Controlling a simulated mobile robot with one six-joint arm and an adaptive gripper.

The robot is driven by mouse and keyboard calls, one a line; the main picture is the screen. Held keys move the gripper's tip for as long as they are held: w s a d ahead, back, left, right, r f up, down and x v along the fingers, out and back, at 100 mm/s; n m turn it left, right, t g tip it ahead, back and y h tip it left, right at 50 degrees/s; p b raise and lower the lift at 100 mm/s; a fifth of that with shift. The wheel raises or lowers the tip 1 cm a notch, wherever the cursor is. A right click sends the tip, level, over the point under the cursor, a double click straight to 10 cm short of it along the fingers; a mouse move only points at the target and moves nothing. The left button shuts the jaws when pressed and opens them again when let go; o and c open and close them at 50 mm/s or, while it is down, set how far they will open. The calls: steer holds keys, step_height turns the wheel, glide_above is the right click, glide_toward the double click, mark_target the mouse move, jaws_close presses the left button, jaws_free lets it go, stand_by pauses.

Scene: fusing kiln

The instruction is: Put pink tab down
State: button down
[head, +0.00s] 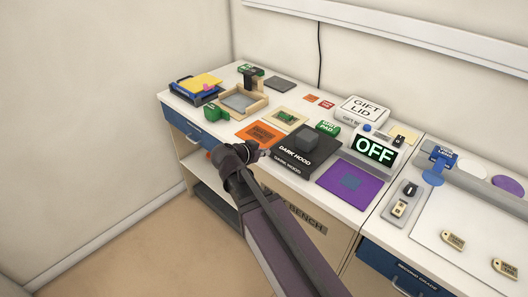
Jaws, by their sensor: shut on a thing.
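A small pink piece (208,87) shows on the yellow sheet (203,81) on top of a stack at the far left of the bench. I cannot tell if it is the pink tab. My gripper (264,153) is at the bench's front edge, in front of the orange sheet (259,134) and left of the black "DARK HOOD" box (290,163), well apart from the pink piece. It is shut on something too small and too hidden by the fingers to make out.
A wooden tray (262,104) and green pieces (216,113) stand behind my gripper. A purple sheet (370,190), an "OFF" display (375,150) and a "GIFT LID" box (363,109) are to the right. White bench top is bare at the left front.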

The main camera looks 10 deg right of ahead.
steer(key=shift+r, duration=0.1)
step_height(320, 180, up, 7)
steer(key=p, duration=0.7)
steer(key=shift+r+p, duration=0.2)
steer(key=shift+p, duration=0.15)
steer(key=shift+s, duration=0.1)
stand_by(0.8)
